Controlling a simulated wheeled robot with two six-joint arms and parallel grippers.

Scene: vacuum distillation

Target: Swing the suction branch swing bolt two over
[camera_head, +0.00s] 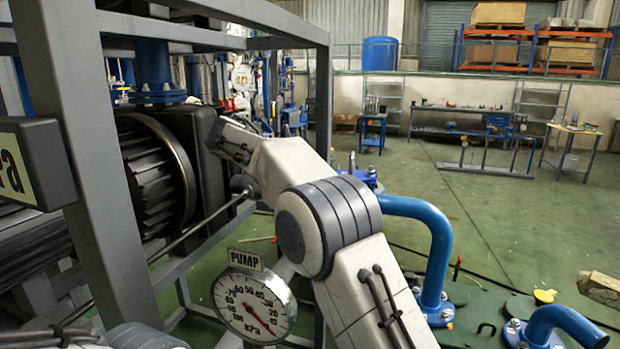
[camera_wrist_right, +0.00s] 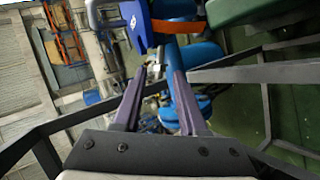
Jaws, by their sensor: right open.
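In the right wrist view my right gripper (camera_wrist_right: 158,76) is open, its two dark fingers apart. A small metallic piece (camera_wrist_right: 154,70) shows between or just beyond the fingertips. It may be a swing bolt, but I cannot tell, nor whether the fingers touch it. Blue pipework (camera_wrist_right: 184,103) lies behind the right finger. In the head view my right arm crosses the middle and its gripper is hidden. A blue bent pipe (camera_head: 436,237) stands right of the arm, with a blue flange (camera_head: 364,178) partly hidden behind it. I cannot make out swing bolt two. My left gripper is not in view.
A grey steel frame (camera_head: 88,150) and a dark ribbed pump body (camera_head: 150,170) stand at left. A pump gauge (camera_head: 253,305) is low, close to my arm. Another blue pipe (camera_head: 560,325) rises at lower right. Open green floor (camera_head: 400,185) lies behind.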

